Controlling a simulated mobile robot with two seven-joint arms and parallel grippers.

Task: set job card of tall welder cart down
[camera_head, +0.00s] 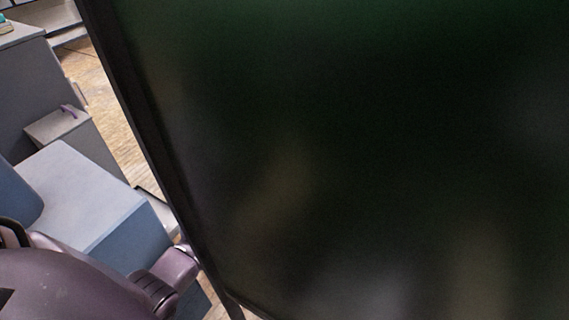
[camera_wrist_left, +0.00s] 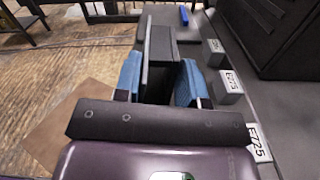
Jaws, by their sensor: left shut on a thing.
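In the left wrist view, my left gripper (camera_wrist_left: 158,85) has its two blue finger pads on either side of a dark grey, flat upright piece (camera_wrist_left: 147,50). It is shut on this piece, which I take to be the job card; no writing shows on it. In the head view my left arm comes in at the lower left, and its fingertips are hidden behind a large dark panel. I cannot make out the tall welder cart for certain. My right gripper is in neither view.
The large dark panel (camera_head: 360,150) fills most of the head view. A blue-grey box (camera_head: 85,195) stands at the left. In the wrist view, grey blocks labelled E725 (camera_wrist_left: 229,85) line the right side, beside a dark cabinet (camera_wrist_left: 275,35). Wooden floor (camera_wrist_left: 50,75) shows at left.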

